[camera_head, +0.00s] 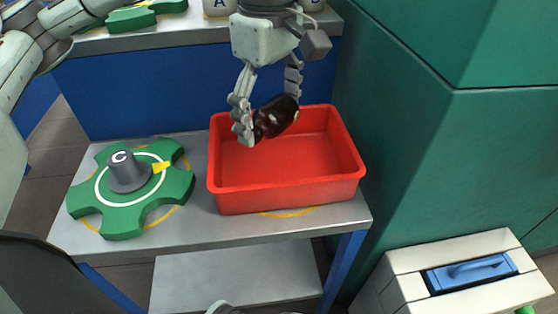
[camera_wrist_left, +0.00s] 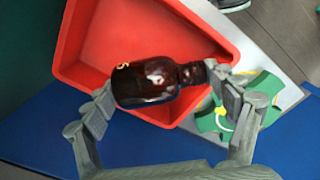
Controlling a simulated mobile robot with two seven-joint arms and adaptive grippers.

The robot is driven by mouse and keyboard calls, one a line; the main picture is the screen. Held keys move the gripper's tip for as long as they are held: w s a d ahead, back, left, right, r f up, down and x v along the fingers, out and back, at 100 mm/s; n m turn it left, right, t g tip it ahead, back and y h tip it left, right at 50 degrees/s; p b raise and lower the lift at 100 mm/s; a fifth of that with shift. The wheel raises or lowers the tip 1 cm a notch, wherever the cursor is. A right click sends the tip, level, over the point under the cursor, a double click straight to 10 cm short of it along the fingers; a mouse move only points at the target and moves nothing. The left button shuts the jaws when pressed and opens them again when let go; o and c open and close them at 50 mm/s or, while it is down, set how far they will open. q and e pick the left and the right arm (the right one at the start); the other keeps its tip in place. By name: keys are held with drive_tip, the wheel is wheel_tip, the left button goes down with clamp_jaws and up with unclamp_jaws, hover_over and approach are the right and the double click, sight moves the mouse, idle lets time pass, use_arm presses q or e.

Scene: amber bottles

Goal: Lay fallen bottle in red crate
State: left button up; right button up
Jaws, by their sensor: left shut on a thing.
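A dark amber bottle (camera_head: 275,117) is held lying on its side above the back left part of the red crate (camera_head: 290,196). My left gripper (camera_head: 267,112) is shut on it, with one finger at each end. In the left wrist view the bottle (camera_wrist_left: 150,82) lies across between the fingertips of my left gripper (camera_wrist_left: 170,95), its neck toward the right finger and its base toward the left finger. The red crate (camera_wrist_left: 72,40) shows behind it and looks empty. The crate stands on a grey shelf. My right gripper cannot be made out.
A green fixture marked C (camera_head: 127,211) with a grey post stands left of the crate on the grey shelf (camera_head: 240,226). A green cabinet wall (camera_head: 420,150) rises close on the right. A white box with a blue handle (camera_head: 470,272) stands at lower right.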

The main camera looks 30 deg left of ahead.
use_arm(q)
drive_tip(key=o, duration=1)
drive_tip(key=shift+o, duration=0.2)
drive_tip(key=shift+r, duration=0.1)
wheel_tip(320, 180, up, 12)
